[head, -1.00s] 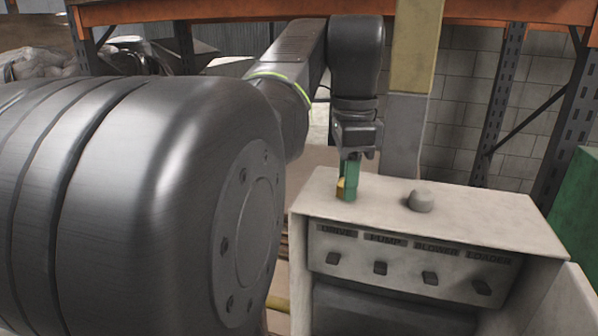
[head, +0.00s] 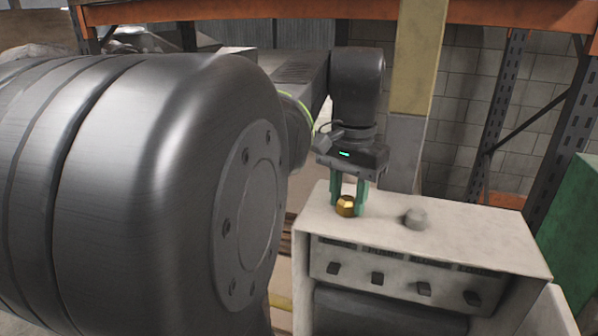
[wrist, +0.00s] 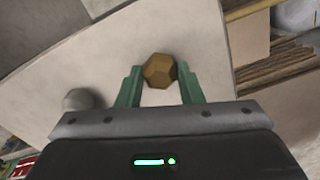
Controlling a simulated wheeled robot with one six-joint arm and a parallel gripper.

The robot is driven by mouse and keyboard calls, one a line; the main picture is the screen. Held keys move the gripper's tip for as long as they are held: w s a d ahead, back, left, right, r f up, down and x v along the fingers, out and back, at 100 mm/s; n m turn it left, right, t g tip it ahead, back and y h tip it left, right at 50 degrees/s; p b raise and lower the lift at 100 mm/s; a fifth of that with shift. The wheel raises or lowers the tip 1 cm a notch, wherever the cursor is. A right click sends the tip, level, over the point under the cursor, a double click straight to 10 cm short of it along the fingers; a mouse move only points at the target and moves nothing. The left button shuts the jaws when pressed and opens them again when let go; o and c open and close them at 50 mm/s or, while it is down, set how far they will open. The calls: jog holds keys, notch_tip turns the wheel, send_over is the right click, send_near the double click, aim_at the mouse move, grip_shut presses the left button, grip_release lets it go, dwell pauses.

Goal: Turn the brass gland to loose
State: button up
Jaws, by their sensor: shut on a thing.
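The brass gland (head: 346,206) is a faceted gold-coloured fitting on the left part of the pale cabinet's top (head: 385,215). In the wrist view the brass gland (wrist: 159,70) shows its hexagonal outline between two green fingers. My gripper (head: 348,199) points down over the cabinet top and is shut on the gland, one finger on each side. In the wrist view my gripper (wrist: 158,82) has its fingertips beside the gland. The gland's underside is hidden.
A grey round knob (head: 415,218) stands on the cabinet top to the right of the gland; it also shows in the wrist view (wrist: 78,99). Several dark switches (head: 377,278) line the cabinet front. A grey and yellow post (head: 408,130) rises behind the cabinet.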

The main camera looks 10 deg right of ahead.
jog(key=n+p, duration=0.1)
jog(key=n, duration=0.2)
jog(key=shift+r+n, duration=0.1)
jog(key=shift+n, duration=0.3)
jog(key=n, duration=0.3)
jog(key=shift+n, duration=0.3)
jog(key=n, duration=0.3)
jog(key=shift+n, duration=0.4)
jog(key=n, duration=0.3)
jog(key=shift+n, duration=0.3)
jog(key=n, duration=0.5)
jog(key=shift+n, duration=2.5)
jog(key=o, duration=1)
jog(key=shift+c, duration=0.2)
